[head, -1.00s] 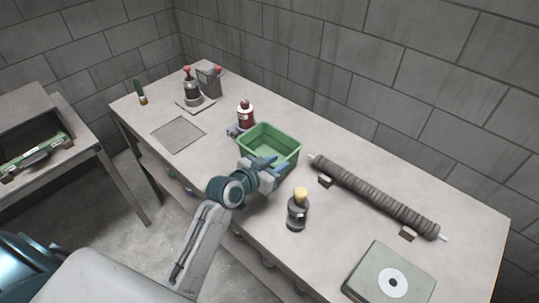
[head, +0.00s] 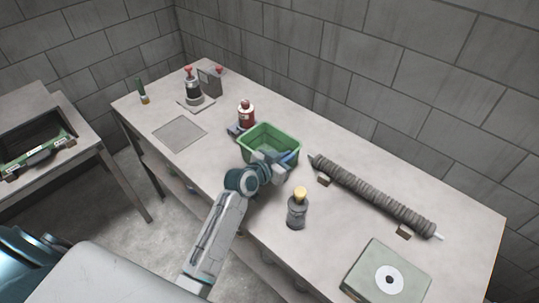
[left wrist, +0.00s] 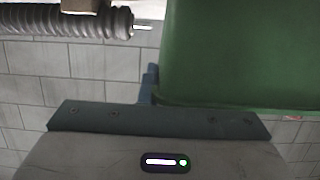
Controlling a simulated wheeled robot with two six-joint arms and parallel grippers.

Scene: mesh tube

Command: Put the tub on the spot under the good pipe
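The green tub (head: 262,138) stands on the middle of the workbench, its near right corner partly behind my left gripper (head: 282,157). One blue fingertip shows at that corner. In the left wrist view the tub (left wrist: 240,55) fills the upper right, and one finger (left wrist: 150,85) is close against its edge. The other finger is hidden, so I cannot tell how far the fingers are closed. A ribbed grey pipe (head: 375,194) lies on small blocks to the right. A flat grey square (head: 180,133) marks the bench to the left. My right gripper is not in view.
A yellow-topped dark bottle (head: 297,211) stands close to the right of my left arm. A red bottle (head: 246,115) stands behind the tub. A flat green box with a white disc (head: 388,272) lies at the front right. Red-handled devices (head: 194,88) stand at the back left.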

